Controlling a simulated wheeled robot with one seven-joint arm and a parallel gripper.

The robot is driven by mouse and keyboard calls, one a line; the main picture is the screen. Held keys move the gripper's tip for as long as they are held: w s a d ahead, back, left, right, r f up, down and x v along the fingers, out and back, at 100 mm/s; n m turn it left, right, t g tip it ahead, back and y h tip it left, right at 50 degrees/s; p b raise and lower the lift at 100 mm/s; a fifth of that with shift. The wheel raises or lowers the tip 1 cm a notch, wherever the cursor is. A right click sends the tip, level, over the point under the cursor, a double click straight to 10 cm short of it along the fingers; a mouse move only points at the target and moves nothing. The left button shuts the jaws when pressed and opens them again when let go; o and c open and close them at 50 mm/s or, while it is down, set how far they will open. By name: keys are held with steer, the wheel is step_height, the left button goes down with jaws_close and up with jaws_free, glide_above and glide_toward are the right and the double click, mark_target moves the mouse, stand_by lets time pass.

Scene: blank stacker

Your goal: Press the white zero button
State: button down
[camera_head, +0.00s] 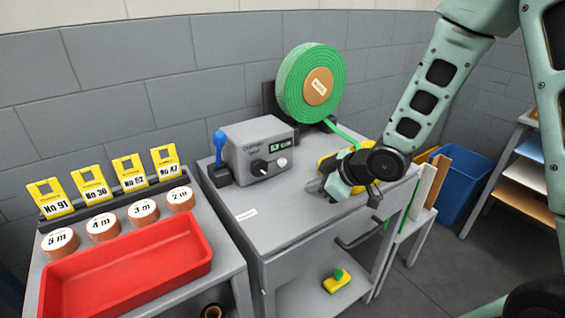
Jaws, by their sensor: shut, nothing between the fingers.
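A grey box with a small green display (258,148) stands on the grey cabinet top. The white button (282,162) is a small round knob at the right of its front face, below the display. A black knob (259,168) sits to its left. My gripper (316,187) is shut and empty, low over the right part of the cabinet top, to the right of the button and a little nearer the camera. It is apart from the button. My wrist hides part of a yellow object (329,161) behind it.
A green roll (306,85) stands behind, with its strip running down towards my wrist. A blue-handled lever (219,150) stands left of the box. A red tray (130,268), numbered discs and yellow tags fill the left table. The cabinet top before the box is mostly clear.

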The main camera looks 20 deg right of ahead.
mark_target(282, 162)
steer(key=shift+w, duration=0.1)
steer(key=shift+w+a+p, duration=0.25)
steer(key=shift+w+a, duration=0.2)
steer(key=shift+w, duration=0.9)
steer(key=shift+w+a+p, duration=0.3)
steer(key=shift+w+a, duration=0.15)
steer(key=shift+w, duration=0.9)
steer(key=shift+w+a+p, duration=0.25)
steer(key=shift+w+a, duration=0.2)
steer(key=shift+w, duration=0.9)
steer(key=shift+w+a, duration=0.1)
steer(key=shift+w, duration=0.1)
steer(key=shift+w, duration=0.2)
steer(key=shift+w+a+p, duration=0.2)
steer(key=shift+w+p, duration=0.15)
steer(key=shift+w, duration=0.1)
steer(key=shift+s, duration=0.15)
steer(key=shift+s+d, duration=0.3)
steer(key=shift+s, duration=0.4)
steer(key=shift+s, duration=0.1)
